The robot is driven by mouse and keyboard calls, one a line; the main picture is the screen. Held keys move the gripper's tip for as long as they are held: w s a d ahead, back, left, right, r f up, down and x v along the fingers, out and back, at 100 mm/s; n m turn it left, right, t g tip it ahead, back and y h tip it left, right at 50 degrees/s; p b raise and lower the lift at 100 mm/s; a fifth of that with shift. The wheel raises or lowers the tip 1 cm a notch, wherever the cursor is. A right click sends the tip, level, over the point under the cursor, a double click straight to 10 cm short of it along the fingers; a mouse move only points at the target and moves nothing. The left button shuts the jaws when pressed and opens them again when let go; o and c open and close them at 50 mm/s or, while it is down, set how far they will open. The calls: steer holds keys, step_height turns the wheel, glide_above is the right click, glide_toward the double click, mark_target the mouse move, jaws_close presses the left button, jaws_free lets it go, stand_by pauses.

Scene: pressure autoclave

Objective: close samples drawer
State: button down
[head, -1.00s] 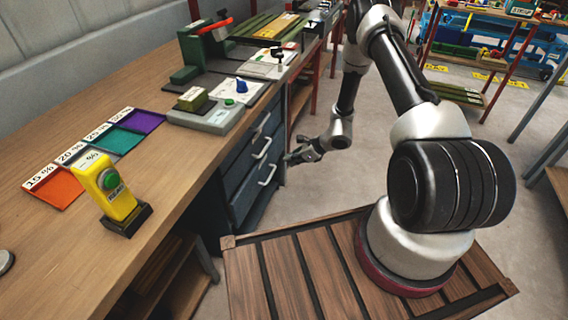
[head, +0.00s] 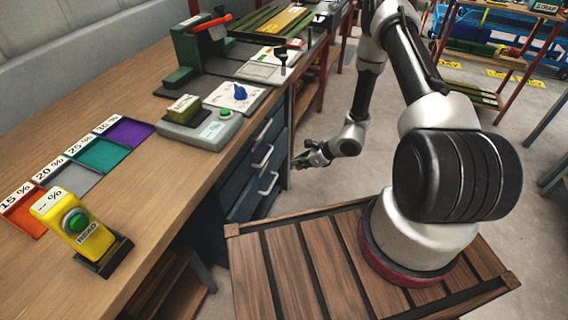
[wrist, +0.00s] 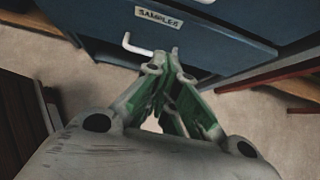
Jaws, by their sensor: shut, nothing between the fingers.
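The samples drawer (wrist: 190,22) shows at the top of the wrist view as a dark blue front with a "SAMPLES" label and a pale bar handle (wrist: 137,47). My gripper (wrist: 167,55) is shut and empty, its fingertips close to the handle's right end in the picture. I cannot tell whether they touch. In the head view my gripper (head: 298,161) hangs just right of the bench's drawer stack (head: 250,175), which has several pale handles. I cannot tell there which drawer is the samples one, nor how far it stands out.
A wooden bench (head: 165,180) runs along the left, with a yellow reader (head: 75,225), coloured trays (head: 100,155) and a green press (head: 197,52) on it. A slatted wooden platform (head: 310,260) lies under my base. The floor (head: 330,185) right of the drawers is clear.

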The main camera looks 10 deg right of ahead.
mark_target(266, 166)
steer(key=shift+w+a+r+x, duration=0.2)
steer(key=shift+a+r+x, duration=0.15)
steer(key=shift+x, duration=1.7)
steer(key=shift+w+a+r+x, duration=0.25)
steer(key=shift+r+x, duration=0.1)
steer(key=shift+x, duration=1.65)
steer(key=shift+w+a+r+x, duration=0.15)
steer(key=shift+a+r+x, duration=0.2)
steer(key=shift+x, duration=1.7)
steer(key=shift+w+a, duration=0.7)
steer(key=shift+a, duration=0.25)
steer(key=shift+w, duration=0.15)
steer(key=shift+r, duration=0.1)
